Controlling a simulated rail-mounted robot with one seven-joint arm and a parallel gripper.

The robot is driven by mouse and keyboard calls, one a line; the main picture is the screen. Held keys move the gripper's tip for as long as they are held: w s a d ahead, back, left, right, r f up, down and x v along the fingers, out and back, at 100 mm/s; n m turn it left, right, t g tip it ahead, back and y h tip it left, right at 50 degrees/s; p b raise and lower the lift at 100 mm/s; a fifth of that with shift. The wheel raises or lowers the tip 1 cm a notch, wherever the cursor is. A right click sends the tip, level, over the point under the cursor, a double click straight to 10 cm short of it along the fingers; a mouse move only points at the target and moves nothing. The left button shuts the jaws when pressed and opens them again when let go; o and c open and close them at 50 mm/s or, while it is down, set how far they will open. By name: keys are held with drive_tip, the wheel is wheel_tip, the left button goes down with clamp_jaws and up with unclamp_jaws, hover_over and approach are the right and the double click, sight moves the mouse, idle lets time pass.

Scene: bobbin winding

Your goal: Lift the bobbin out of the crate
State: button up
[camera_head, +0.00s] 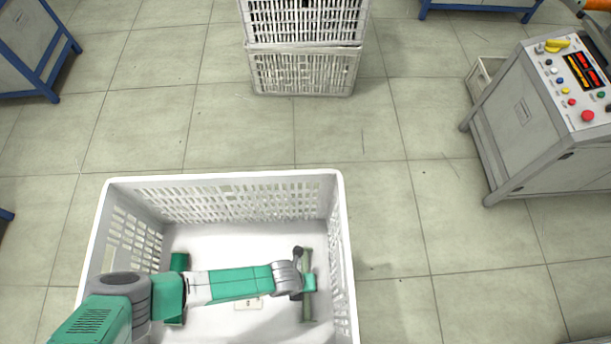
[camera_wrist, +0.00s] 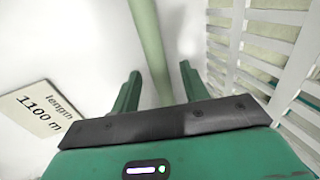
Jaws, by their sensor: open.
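The white slatted crate (camera_head: 342,200) stands on the floor at the bottom of the head view. A slim pale green bobbin (camera_head: 307,308) lies inside it near the right wall. In the wrist view the bobbin (camera_wrist: 150,40) runs as a long rod between my fingers, with a gap on both sides. My gripper (camera_head: 310,283) is open at the bobbin's middle, and its two green fingers (camera_wrist: 160,72) straddle the rod. Part of the bobbin is hidden by my gripper. A darker green cylinder (camera_head: 179,262) shows at the crate's left, partly covered by my arm; I cannot tell what it is.
A tag reading "length 1100 m" (camera_wrist: 38,109) lies on the crate floor, left of the fingers. The slatted crate wall (camera_wrist: 270,45) is close on the right. Stacked crates (camera_head: 304,72) stand behind, and a control console (camera_head: 530,120) stands at right. The floor between is clear.

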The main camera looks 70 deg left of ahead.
drive_tip(key=shift+w+a+f, duration=0.1)
clamp_jaws()
drive_tip(key=shift+r+p, duration=0.5)
drive_tip(key=shift+r, duration=0.05)
drive_tip(key=p+v, duration=0.2)
drive_tip(key=v, duration=0.1)
drive_tip(key=s+p, duration=0.1)
drive_tip(key=s, duration=0.4)
drive_tip(key=s+p, duration=0.1)
drive_tip(key=s, duration=0.4)
drive_tip(key=s+r+p, duration=0.1)
drive_tip(key=s, duration=0.4)
drive_tip(key=shift+s+a, duration=0.2)
drive_tip(key=shift+a, duration=0.15)
